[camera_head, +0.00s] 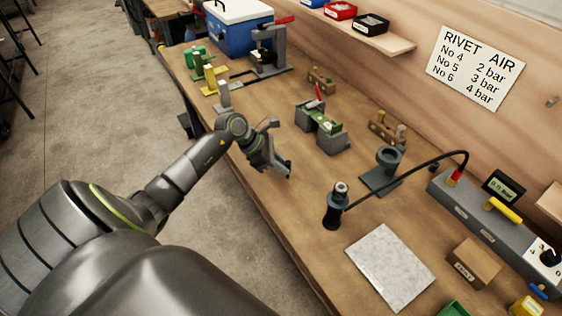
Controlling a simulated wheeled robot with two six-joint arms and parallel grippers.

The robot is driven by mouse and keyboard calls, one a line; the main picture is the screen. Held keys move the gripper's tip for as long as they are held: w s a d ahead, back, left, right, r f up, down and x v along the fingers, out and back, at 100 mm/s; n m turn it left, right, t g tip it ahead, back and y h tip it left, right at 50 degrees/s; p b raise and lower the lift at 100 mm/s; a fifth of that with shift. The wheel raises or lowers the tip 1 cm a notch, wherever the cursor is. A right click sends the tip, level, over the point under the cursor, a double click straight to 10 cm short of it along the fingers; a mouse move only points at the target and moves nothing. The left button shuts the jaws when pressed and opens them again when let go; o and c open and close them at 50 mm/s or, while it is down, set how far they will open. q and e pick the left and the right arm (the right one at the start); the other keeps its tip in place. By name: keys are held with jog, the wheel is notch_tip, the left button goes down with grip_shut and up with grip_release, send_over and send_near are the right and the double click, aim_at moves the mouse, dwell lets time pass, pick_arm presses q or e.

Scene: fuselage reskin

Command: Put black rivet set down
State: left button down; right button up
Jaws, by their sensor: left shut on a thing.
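My left gripper (279,166) hangs over the near edge of the wooden workbench (290,225), in the middle of the view. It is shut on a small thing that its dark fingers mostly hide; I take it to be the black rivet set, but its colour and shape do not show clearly. I cannot tell whether that thing touches the bench. A row of small holders with a green block (195,58), a yellow block (210,80) and a grey block (224,96) stands to the upper left of the gripper. My right gripper is out of view.
A grey fixture with a green part (321,127) stands right of the gripper. A black upright tool (335,207) on a hose, a grey cup stand (382,170) and a pale slab (390,267) lie nearer. A blue cooler (233,27) and a press (271,50) are behind.

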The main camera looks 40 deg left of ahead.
pick_arm(q)
jog(key=shift+f, duration=0.2)
jog(key=c, duration=1.4)
grip_release()
jog(key=shift+o, duration=0.2)
jog(key=shift+r, duration=0.1)
jog(key=shift+r, duration=0.1)
jog(key=shift+s+a+r, duration=0.1)
jog(key=shift+a, duration=0.1)
jog(key=b+v, duration=0.4)
jog(key=v, duration=0.7)
jog(key=shift+r, duration=0.3)
